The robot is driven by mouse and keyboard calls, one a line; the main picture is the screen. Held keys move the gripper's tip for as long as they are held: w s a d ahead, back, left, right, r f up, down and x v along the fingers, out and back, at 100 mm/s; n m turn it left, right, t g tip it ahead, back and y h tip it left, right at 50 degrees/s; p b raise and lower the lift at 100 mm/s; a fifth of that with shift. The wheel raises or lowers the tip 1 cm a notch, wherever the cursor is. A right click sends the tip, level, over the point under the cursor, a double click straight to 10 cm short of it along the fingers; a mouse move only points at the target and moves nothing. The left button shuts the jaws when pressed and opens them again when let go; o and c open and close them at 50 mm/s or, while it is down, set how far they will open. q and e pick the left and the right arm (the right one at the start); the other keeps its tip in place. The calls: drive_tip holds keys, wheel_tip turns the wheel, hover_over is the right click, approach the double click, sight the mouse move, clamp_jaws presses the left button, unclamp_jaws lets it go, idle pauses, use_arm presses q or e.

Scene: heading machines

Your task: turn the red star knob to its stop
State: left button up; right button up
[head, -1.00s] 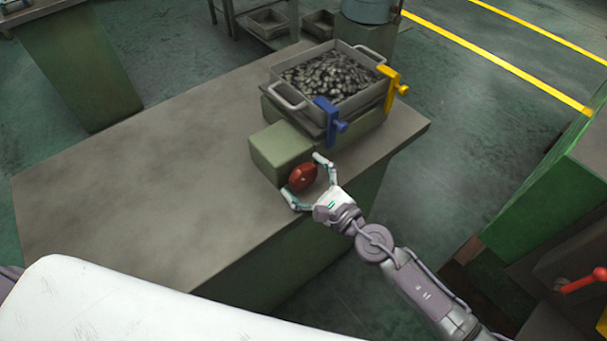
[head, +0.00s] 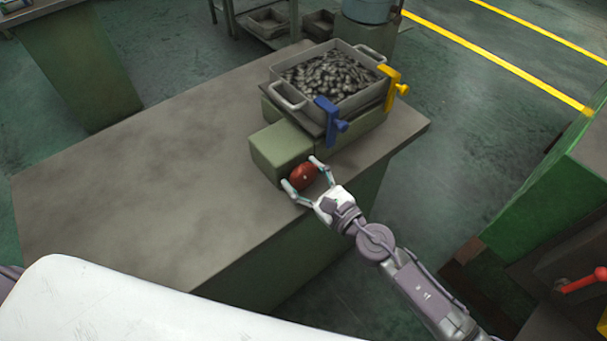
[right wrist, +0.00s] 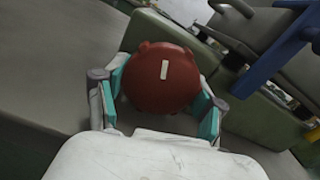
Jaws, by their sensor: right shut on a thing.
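The red star knob (head: 303,176) sits on the front face of a green block (head: 281,149) at the table's near right side. It also fills the middle of the right wrist view (right wrist: 162,79), with a white mark on its face standing nearly upright, tilted slightly. My right gripper (head: 303,178) is shut on the knob, one finger on each side. Its teal finger pads (right wrist: 162,100) touch or nearly touch the knob's sides in the right wrist view. My left gripper is not in view.
A metal tray of small dark parts (head: 330,77) stands on the fixture behind the block. A blue clamp (head: 329,121) and a yellow clamp (head: 392,89) hold its edge. The grey tabletop (head: 140,190) to the left is clear. A green machine with a red lever (head: 582,281) stands at right.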

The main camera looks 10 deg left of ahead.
drive_tip(key=shift+m, duration=1.9)
drive_tip(key=o, duration=1.2)
drive_tip(key=shift+c, duration=0.2)
drive_tip(key=v, duration=1.2)
drive_tip(key=shift+f, duration=0.1)
